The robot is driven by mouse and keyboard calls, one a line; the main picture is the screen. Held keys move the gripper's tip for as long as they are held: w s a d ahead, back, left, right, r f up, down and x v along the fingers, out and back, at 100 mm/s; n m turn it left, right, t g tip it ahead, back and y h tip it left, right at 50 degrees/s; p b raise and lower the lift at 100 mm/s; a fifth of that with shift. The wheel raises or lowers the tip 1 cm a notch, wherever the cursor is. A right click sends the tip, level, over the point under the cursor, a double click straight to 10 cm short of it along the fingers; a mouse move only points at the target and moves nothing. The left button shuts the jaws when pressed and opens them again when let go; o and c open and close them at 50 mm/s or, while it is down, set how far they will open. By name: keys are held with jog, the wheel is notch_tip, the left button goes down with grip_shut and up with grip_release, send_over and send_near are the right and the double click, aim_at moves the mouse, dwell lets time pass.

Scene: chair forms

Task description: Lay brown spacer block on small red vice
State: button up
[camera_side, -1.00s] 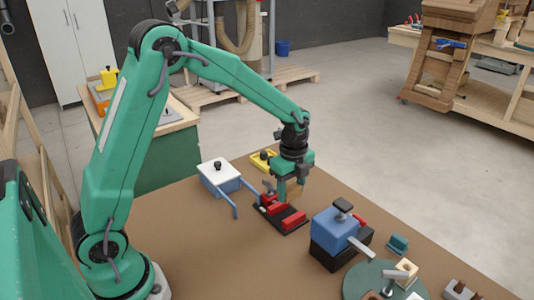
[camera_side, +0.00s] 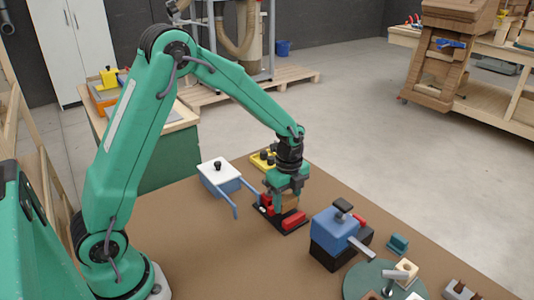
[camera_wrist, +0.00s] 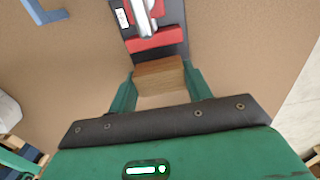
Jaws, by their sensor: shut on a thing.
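The brown spacer block (camera_side: 290,202) is held between the fingers of my gripper (camera_side: 287,205), which is shut on it. In the wrist view the block (camera_wrist: 160,72) sits between the two green fingertips (camera_wrist: 160,88). The small red vice (camera_side: 294,219) lies on the table directly under the gripper, with red jaws on a dark base. In the wrist view a red jaw of the vice (camera_wrist: 155,42) and a silver rod show just beyond the block. The block is low over the vice; I cannot tell whether they touch. The gripper hides part of the vice.
A blue box with a white lid and blue bars (camera_side: 217,173) stands left of the vice. A yellow piece (camera_side: 262,159) lies behind. A blue clamp on a black base (camera_side: 338,232) stands close on the right. The brown table (camera_side: 190,245) is clear in front.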

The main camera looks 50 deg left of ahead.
jog(key=shift+f, duration=1.2)
jog(key=shift+f, duration=0.6)
dwell(0.5)
jog(key=o, duration=1.5)
jog(key=shift+o, duration=0.2)
jog(key=shift+r, duration=3)
jog(key=shift+r, duration=0.1)
